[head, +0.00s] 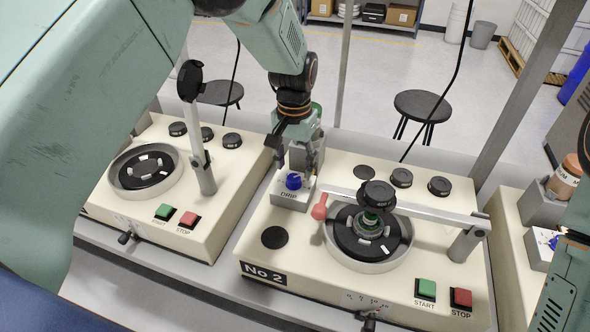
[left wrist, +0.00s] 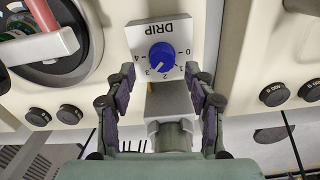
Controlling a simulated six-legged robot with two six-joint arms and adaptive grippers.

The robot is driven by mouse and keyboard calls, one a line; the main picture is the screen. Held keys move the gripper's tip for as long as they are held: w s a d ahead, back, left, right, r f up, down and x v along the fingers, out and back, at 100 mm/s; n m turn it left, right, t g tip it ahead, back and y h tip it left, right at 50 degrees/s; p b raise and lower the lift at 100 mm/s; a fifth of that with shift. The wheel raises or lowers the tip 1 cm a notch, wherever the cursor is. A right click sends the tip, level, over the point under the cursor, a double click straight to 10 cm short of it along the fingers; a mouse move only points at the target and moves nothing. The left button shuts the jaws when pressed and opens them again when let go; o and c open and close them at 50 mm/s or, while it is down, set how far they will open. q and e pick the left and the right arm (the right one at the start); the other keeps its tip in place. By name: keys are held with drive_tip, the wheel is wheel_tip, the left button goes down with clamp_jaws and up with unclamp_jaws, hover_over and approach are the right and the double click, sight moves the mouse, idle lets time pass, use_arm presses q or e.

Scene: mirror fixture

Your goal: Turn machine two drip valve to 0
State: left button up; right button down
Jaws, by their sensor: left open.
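The blue drip valve knob (head: 293,181) sits on a grey block labelled DRIP (head: 289,198) at the back left of the machine marked No 2 (head: 264,273). In the left wrist view the knob (left wrist: 161,56) is seen upside down, with a scale running from 0 at the right. Its pale pointer mark seems to face lower left, near 3, but is small. My left gripper (head: 296,158) is open just behind the knob. In the left wrist view its fingers (left wrist: 160,84) are spread either side of the block, short of the knob. Nothing is between the fingertips except the grey fitting behind.
Machine two's bowl (head: 369,264) has an arm with a red-tipped handle (head: 320,206) close to the knob. Green START (head: 426,289) and red STOP (head: 461,299) buttons are at the front right. Another machine (head: 145,239) stands left. A bottle (head: 564,177) is at right.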

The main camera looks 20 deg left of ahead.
sight(294, 177)
use_arm(q)
drive_tip(key=shift+w+a+f, duration=0.1)
drive_tip(key=shift+f, duration=0.85)
drive_tip(key=shift+w+a+f, duration=0.1)
drive_tip(key=shift+f, duration=0.8)
drive_tip(key=shift+d, duration=0.1)
drive_tip(key=shift+s+r, duration=0.1)
drive_tip(key=shift+s, duration=0.05)
drive_tip(key=shift+c, duration=0.6)
drive_tip(key=c, duration=0.4)
clamp_jaws()
